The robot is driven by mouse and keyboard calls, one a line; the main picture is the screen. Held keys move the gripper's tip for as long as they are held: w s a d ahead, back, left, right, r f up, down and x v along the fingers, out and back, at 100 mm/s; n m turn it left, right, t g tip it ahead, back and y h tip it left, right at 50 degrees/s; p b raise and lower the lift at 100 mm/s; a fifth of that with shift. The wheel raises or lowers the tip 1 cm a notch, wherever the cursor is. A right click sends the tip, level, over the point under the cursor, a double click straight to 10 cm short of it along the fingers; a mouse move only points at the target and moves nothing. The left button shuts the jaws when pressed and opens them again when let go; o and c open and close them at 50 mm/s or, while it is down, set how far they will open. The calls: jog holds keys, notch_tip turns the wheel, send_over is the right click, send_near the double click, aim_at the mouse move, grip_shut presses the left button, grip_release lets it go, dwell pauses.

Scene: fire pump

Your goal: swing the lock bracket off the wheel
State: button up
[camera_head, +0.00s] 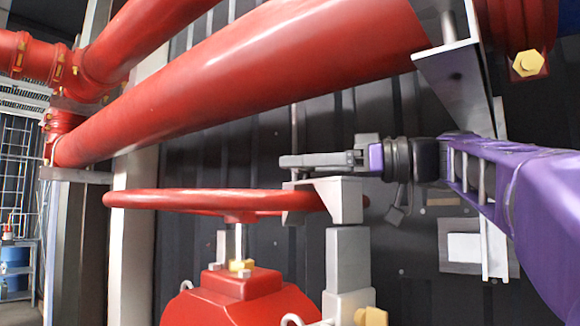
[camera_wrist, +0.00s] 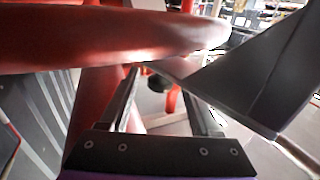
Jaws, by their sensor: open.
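The red handwheel (camera_head: 165,200) lies flat on its stem above a red valve body (camera_head: 240,300). The grey lock bracket (camera_head: 344,198) stands on a grey post at the wheel's right side, and its top plate reaches over the rim. My gripper (camera_head: 287,161) points left just above the bracket and the wheel in the head view. In the wrist view my gripper (camera_wrist: 163,84) is open, with nothing seen held between its fingers. There the wheel rim (camera_wrist: 100,42) crosses above the fingers, and a grey plate, apparently the bracket (camera_wrist: 245,78), is at right. Contact cannot be told.
A large red pipe (camera_head: 250,70) runs diagonally above my gripper. A grey pipe support (camera_head: 450,75) hangs at upper right near my arm. A dark ribbed wall (camera_head: 215,160) stands behind. A shelf with a blue drum (camera_head: 15,268) is at far left.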

jog(key=shift+x, duration=1.4)
jog(key=shift+c, duration=0.3)
grip_shut()
